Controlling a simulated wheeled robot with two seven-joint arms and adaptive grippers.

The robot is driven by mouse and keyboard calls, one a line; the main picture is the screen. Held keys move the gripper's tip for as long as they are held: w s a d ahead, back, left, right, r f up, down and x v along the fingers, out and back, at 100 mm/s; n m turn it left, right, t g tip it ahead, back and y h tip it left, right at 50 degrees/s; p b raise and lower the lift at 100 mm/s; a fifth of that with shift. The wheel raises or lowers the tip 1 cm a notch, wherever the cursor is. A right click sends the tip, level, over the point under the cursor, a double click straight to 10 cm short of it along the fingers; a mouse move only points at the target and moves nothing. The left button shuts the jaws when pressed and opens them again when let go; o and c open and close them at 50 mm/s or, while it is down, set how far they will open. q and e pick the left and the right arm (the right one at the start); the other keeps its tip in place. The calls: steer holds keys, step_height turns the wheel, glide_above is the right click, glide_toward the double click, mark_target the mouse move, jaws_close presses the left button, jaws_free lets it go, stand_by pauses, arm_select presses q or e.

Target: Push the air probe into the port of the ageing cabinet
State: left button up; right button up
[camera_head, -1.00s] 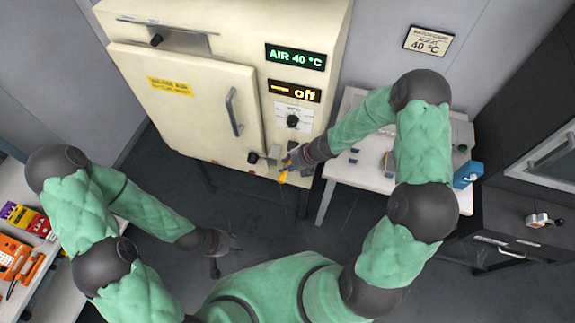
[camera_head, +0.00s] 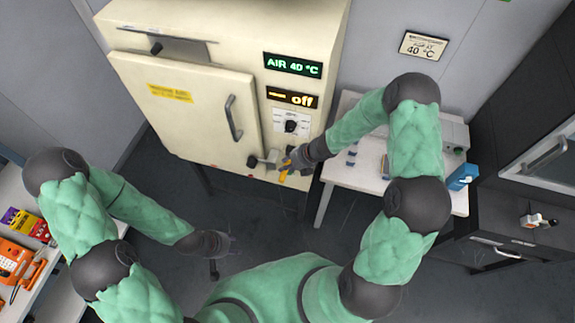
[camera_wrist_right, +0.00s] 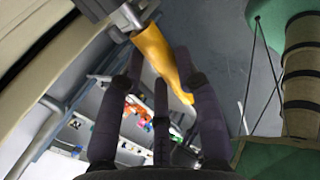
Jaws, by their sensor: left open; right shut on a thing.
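The ageing cabinet (camera_head: 195,126) is cream, with a shut door, a green "AIR 40 °C" display and an amber "off" display. My right gripper (camera_head: 290,161) is shut on the air probe (camera_head: 284,169), which has an orange-yellow body, close to the cabinet's lower front. In the right wrist view the probe (camera_wrist_right: 157,50) runs between the fingers (camera_wrist_right: 160,110). Its upper end reaches a grey metal part; I cannot tell how far it goes in. The port itself is not clearly visible. My left gripper (camera_head: 228,243) is open and empty, low over the floor.
A grey fitting with a black knob (camera_head: 253,161) sits just left of the probe. A white table (camera_head: 335,172) with small items and a blue box (camera_head: 461,177) stands at right. A shelf with orange and coloured items (camera_head: 14,262) is at left.

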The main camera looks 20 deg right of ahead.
steer(key=shift+w+d, duration=0.1)
steer(key=o, duration=1.2)
steer(key=shift+w, duration=0.1)
steer(key=shift+r, duration=0.1)
steer(key=shift+d+r, duration=0.4)
steer(key=shift+r, duration=0.05)
steer(key=v, duration=1)
steer(key=shift+s+r, duration=0.25)
steer(key=shift+s, duration=0.25)
